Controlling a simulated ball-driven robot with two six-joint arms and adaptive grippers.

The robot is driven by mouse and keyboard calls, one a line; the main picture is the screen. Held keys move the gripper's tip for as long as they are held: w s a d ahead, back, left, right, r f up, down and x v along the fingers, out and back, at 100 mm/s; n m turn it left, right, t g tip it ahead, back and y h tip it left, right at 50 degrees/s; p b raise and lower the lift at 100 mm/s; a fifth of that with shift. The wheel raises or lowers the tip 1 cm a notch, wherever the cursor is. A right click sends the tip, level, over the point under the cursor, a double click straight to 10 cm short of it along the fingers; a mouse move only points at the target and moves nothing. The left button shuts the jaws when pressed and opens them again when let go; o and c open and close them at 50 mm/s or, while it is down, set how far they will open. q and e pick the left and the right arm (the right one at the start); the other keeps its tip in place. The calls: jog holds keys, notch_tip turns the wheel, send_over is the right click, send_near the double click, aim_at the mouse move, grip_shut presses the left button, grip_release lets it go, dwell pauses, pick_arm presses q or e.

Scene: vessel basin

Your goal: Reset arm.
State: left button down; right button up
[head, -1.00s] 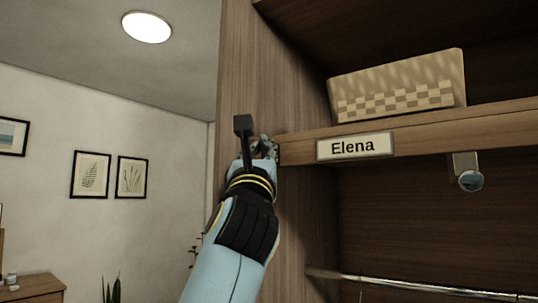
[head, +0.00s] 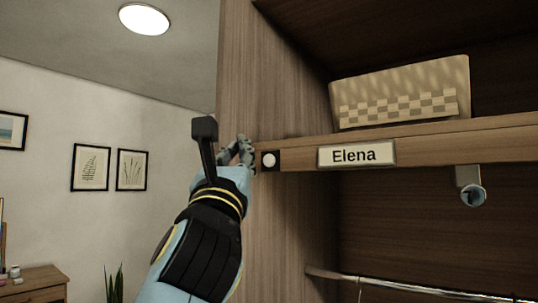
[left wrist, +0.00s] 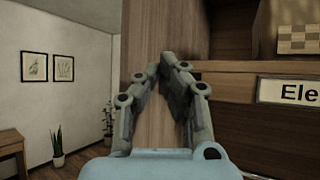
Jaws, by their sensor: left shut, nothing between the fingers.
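My left gripper (head: 240,152) is in front of the wooden side panel of a wardrobe, left of the shelf edge. In the left wrist view its two fingers (left wrist: 168,65) come together at the tips with nothing between them. A white round button on a black square plate (head: 269,160) sits at the left end of the shelf edge, just right of my fingers. A gap shows between them. My right gripper is in neither view.
The shelf edge bears an "Elena" label (head: 356,155). A woven basket (head: 400,92) stands on the shelf. A round metal fitting (head: 472,194) hangs below, above a clothes rail (head: 400,286). Open room lies to the left, with a low cabinet (head: 32,285).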

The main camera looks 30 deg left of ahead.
pick_arm(q)
jog(key=shift+s, duration=0.45)
